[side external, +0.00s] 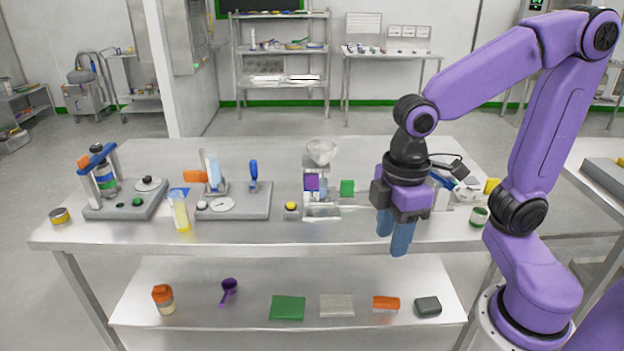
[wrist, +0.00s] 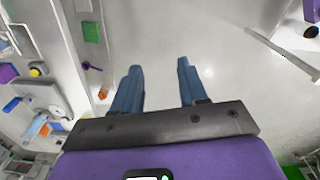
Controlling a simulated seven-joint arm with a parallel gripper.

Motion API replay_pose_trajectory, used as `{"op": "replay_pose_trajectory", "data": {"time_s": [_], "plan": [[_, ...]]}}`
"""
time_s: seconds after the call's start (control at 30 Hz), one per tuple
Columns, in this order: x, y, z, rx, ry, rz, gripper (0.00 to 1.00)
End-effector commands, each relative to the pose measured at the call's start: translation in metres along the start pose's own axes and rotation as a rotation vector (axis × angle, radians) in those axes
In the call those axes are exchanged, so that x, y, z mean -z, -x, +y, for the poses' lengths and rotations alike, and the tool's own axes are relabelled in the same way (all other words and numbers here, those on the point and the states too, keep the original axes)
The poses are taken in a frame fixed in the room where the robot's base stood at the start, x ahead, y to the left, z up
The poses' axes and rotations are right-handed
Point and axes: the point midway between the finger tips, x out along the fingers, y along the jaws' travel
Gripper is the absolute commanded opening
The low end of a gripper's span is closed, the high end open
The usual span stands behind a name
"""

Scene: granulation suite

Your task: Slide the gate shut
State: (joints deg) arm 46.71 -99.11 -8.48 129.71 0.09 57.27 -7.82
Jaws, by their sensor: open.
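A hopper stand with a clear funnel (side external: 321,152) on top stands in the middle of the table. A purple plate (side external: 312,183) sits below the funnel; I cannot tell for sure whether it is the gate, or how far the gate is open. The purple part also shows at the left edge of the wrist view (wrist: 8,73). A green block (side external: 347,188) is just right of the stand. My gripper (side external: 392,240) is open and empty, pointing down, to the right of the stand and apart from it. Its blue fingers are spread in the wrist view (wrist: 159,72).
A yellow button box (side external: 291,210) stands left of the hopper stand. A grey base with a balance dish (side external: 222,205) and a bottle (side external: 180,213) are further left. A lower shelf (side external: 250,288) holds several items.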

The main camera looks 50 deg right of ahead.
Motion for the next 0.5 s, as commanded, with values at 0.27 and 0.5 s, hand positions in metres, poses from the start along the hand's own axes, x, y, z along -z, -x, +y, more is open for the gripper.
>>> {"op": "replay_pose_trajectory", "data": {"time_s": [0.27, 0.5], "plan": [[0.07, 0.022, 0.092, -0.004, -0.07, -0.01, 0.43], [0.099, 0.032, 0.189, -0.005, -0.125, -0.016, 0.43]]}}
